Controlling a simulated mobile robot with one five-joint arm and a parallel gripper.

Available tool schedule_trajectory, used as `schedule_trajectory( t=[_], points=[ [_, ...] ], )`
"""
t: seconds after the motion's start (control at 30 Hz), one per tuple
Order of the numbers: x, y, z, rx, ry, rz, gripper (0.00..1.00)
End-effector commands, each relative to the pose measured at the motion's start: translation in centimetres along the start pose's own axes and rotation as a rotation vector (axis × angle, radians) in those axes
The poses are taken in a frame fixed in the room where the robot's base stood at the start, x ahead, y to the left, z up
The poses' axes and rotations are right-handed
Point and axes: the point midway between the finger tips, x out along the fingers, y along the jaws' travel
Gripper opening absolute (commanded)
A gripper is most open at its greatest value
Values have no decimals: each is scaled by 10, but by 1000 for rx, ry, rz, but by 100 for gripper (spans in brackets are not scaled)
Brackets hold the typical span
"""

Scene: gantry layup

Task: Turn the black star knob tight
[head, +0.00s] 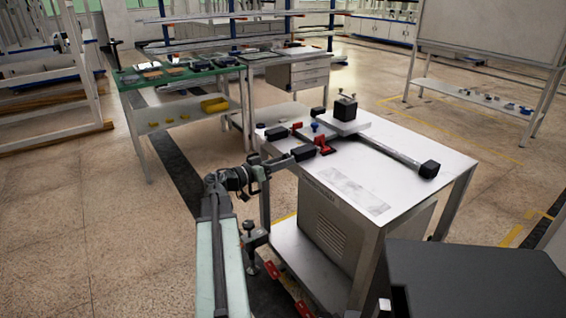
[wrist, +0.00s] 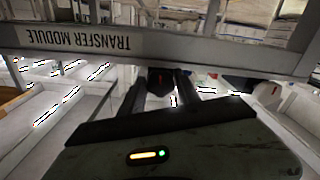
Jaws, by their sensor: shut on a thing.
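The black star knob (wrist: 160,82) shows in the wrist view as a dark shape with a small red mark, between the two dark fingers. My gripper (wrist: 161,90) is shut on it, one finger at each side. In the head view my gripper (head: 284,160) reaches the near left edge of the white-topped table (head: 400,185). There the knob cannot be made out clearly. How far the knob is turned cannot be told.
A grey beam (wrist: 230,58) marked TRANSFER MODULE crosses close behind the fingers. Red clamps (head: 322,145), a black cube (head: 345,108) on a plate and a long rail (head: 390,151) occupy the tabletop. A green-topped bench (head: 185,78) stands behind. Open floor lies left.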

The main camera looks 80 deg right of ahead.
Motion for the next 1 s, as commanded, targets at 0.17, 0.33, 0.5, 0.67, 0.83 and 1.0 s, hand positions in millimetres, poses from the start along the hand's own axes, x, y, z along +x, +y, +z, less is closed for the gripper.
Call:
schedule_trajectory(
  t=[0.17,0.33,0.5,0.67,0.83,1.0],
  points=[
    [-1,0,1,47,-4,-1,0],
    [-1,0,1,65,-4,-1,0],
    [-1,0,1,67,-4,-1,0],
    [-1,0,1,66,-4,-1,0],
    [-1,0,1,66,-3,-1,60],
    [-1,0,1,65,-2,-1,60]
  ],
)
